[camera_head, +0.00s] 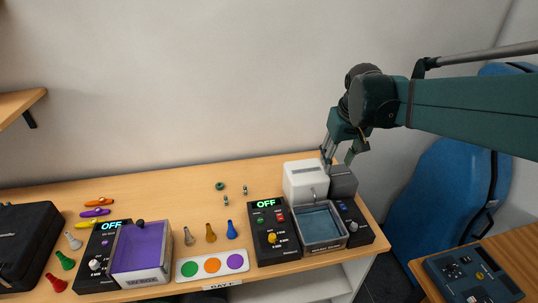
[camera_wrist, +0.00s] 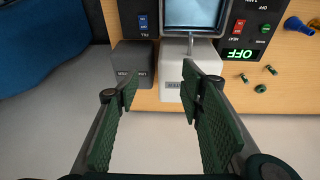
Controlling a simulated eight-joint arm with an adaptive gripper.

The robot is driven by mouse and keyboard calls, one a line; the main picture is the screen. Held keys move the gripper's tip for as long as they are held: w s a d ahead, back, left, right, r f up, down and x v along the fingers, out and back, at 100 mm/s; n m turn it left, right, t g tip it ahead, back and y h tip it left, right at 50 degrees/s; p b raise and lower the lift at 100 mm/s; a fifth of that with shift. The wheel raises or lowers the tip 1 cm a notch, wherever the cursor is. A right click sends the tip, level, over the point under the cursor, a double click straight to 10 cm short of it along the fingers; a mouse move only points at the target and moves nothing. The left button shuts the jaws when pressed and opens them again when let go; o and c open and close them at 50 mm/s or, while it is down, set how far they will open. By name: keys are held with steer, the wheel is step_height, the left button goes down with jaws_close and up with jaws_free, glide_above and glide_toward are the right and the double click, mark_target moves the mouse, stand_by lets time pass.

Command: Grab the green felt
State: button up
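My gripper (camera_head: 340,158) is open, with nothing between its fingers. It hangs above the back right of the table, over the white box (camera_head: 305,180) and the dark grey block (camera_head: 342,180). In the wrist view its fingers (camera_wrist: 158,86) are spread wide over the same two. I see no piece plainly recognisable as green felt. Green things on the table are a small green ring (camera_head: 219,186), two small green cylinders near it, one farther right (camera_head: 245,190) and one nearer (camera_head: 226,201), and a green peg-shaped piece (camera_head: 65,260) at the far left.
A blue-lit basin (camera_head: 344,238) stands before the white box, beside a black control panel (camera_head: 268,228) reading OFF. A purple tray (camera_head: 168,252) and a card with coloured dots (camera_head: 190,270) lie left. A black case (camera_head: 22,225) is at the left edge.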

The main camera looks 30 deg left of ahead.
steer(key=shift+n+g, duration=0.4)
steer(key=shift+n, duration=0.4)
steer(key=a, duration=0.4)
steer(key=a+f+p, duration=0.1)
steer(key=a, duration=0.3)
steer(key=a+f+p, duration=0.1)
steer(key=a, duration=0.3)
steer(key=shift+w+a, duration=0.1)
steer(key=shift+w, duration=0.05)
steer(key=s+a+f+n+p, duration=0.2)
steer(key=a+f+p, duration=0.15)
steer(key=a, duration=0.85)
steer(key=n+g+h+p, duration=0.2)
steer(key=n+p, duration=0.1)
glide_toward(220, 186)
steer(key=shift+w+d, duration=0.2)
steer(key=shift+w, duration=0.1)
steer(key=shift+s+a+f, duration=0.25)
steer(key=shift+a, duration=0.05)
steer(key=shift+f, duration=1.3)
steer(key=shift+f, duration=0.1)
